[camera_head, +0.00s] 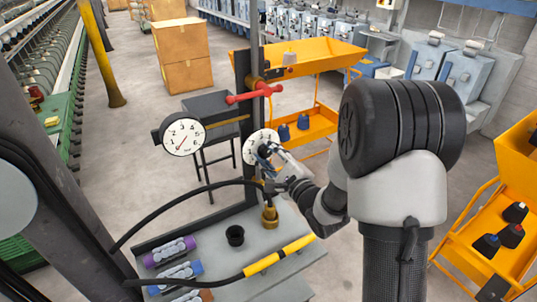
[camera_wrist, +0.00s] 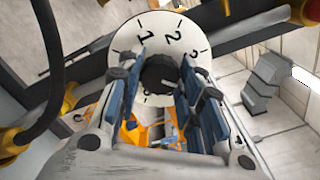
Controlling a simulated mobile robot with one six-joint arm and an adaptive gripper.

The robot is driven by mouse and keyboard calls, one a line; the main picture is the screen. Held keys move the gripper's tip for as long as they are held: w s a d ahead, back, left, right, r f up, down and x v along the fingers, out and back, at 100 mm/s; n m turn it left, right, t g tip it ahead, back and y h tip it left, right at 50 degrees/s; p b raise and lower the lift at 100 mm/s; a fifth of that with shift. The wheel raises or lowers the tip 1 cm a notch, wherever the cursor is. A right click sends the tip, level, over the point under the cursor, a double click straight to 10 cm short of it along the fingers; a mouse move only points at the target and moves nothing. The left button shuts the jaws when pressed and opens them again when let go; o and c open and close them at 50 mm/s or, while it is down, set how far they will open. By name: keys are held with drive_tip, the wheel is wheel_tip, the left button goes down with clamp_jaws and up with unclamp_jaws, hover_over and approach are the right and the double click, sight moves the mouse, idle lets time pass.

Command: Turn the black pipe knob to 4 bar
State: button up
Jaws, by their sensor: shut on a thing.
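The black pipe knob (camera_wrist: 158,73) sits at the centre of a white dial plate (camera_wrist: 112,48) marked with numbers including 1, 2 and 3. My gripper (camera_wrist: 160,82) has its two blue-padded fingers on either side of the knob and is shut on it. In the head view my gripper (camera_head: 266,154) reaches the dial plate (camera_head: 252,146) from the right and hides most of the knob. The knob's pointer mark cannot be read clearly. A round white pressure gauge (camera_head: 185,134) hangs to the left, its thin red needle pointing to the lower left.
A red-handled valve (camera_head: 254,93) is above the dial on the dark post. A black hose (camera_head: 165,208) curves left of my gripper to a brass fitting (camera_head: 269,215). A black cup (camera_head: 235,236) and coloured spools (camera_head: 170,251) are on the grey bench.

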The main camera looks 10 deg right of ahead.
drive_tip(key=shift+r, duration=0.1)
drive_tip(key=o, duration=1.1)
drive_tip(key=v, duration=0.7)
drive_tip(key=shift+s, duration=0.2)
